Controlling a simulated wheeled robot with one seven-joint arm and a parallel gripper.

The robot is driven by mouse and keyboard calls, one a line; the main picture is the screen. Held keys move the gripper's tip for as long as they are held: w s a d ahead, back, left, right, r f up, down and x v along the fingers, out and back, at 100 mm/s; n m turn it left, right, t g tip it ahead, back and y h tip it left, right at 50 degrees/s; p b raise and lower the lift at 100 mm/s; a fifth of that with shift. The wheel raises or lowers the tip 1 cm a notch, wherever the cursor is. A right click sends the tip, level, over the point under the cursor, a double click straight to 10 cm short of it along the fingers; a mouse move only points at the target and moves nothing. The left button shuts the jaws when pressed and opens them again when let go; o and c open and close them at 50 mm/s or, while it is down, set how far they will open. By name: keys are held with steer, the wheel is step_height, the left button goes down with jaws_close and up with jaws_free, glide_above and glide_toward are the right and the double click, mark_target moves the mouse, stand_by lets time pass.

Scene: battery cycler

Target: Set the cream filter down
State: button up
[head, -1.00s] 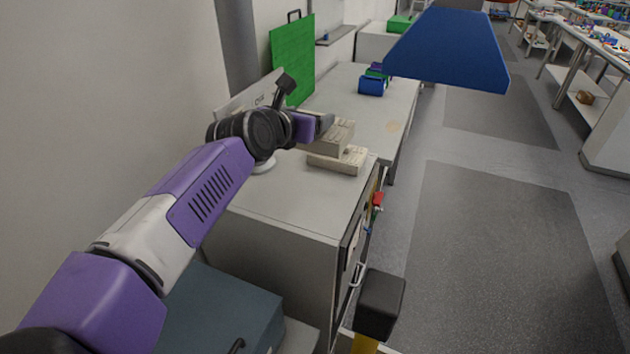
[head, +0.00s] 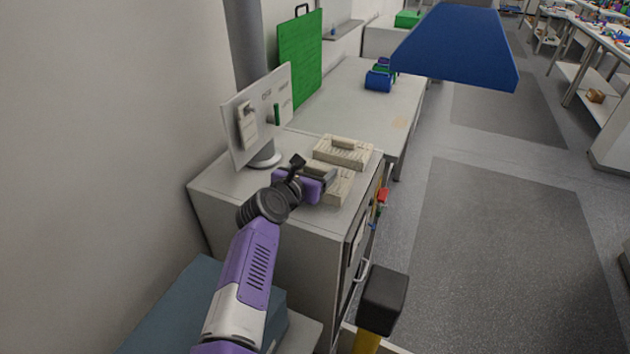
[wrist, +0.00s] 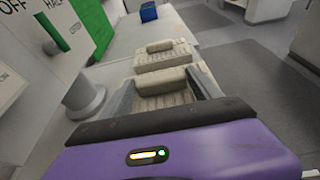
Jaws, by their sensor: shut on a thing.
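My gripper (head: 326,184) is shut on a cream filter (head: 338,190), a ribbed block with a raised bar on top. The held filter is low over the near part of the grey cabinet top (head: 232,190); I cannot tell whether it touches. In the wrist view the held filter (wrist: 163,84) sits between the two fingers. A second, similar cream block (head: 343,151) lies on the cabinet top just beyond it, and it also shows in the wrist view (wrist: 168,58).
A white sign panel (head: 262,115) on a round base stands left of the gripper. A green board (head: 300,60) and blue bins (head: 378,80) stand farther back on a long bench (head: 345,95). A blue hood shape (head: 455,50) hangs at upper right. Bare cabinet top shows near the front right.

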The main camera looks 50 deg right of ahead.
steer(key=shift+f, duration=1.65)
steer(key=shift+f, duration=0.2)
steer(key=o, duration=2)
steer(key=shift+r, duration=0.1)
steer(key=shift+r, duration=0.25)
steer(key=b+v, duration=0.2)
steer(key=v, duration=1)
steer(key=shift+s+a+f, duration=0.1)
steer(key=shift+f, duration=0.05)
